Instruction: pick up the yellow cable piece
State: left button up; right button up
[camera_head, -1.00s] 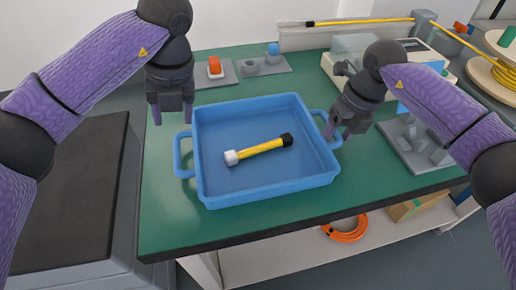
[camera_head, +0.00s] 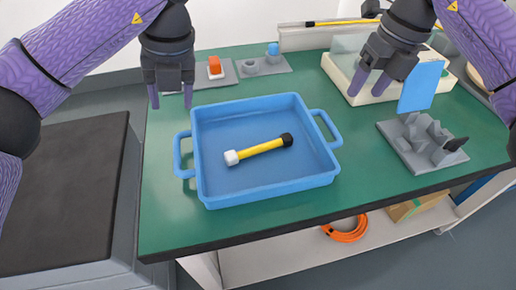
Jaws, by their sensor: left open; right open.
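The yellow cable piece (camera_head: 260,149) lies in the blue tray (camera_head: 270,186), tilted slightly up to the right. It has a white end at the left and a black end at the right. The tray stands on the green table and has a handle on each side. My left gripper (camera_head: 171,103) is open and empty, above the table behind the tray's left handle. My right gripper (camera_head: 366,88) is open and empty, raised behind and to the right of the tray. Neither gripper touches the cable piece or the tray.
A grey fixture (camera_head: 421,144) sits on the table right of the tray. A blue panel (camera_head: 421,87) and a white machine (camera_head: 345,82) stand at the back right. Small holders with an orange part (camera_head: 215,66) are at the back. The green table (camera_head: 168,222) is clear in front.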

aim_at(231, 157)
jog(key=k, duration=1)
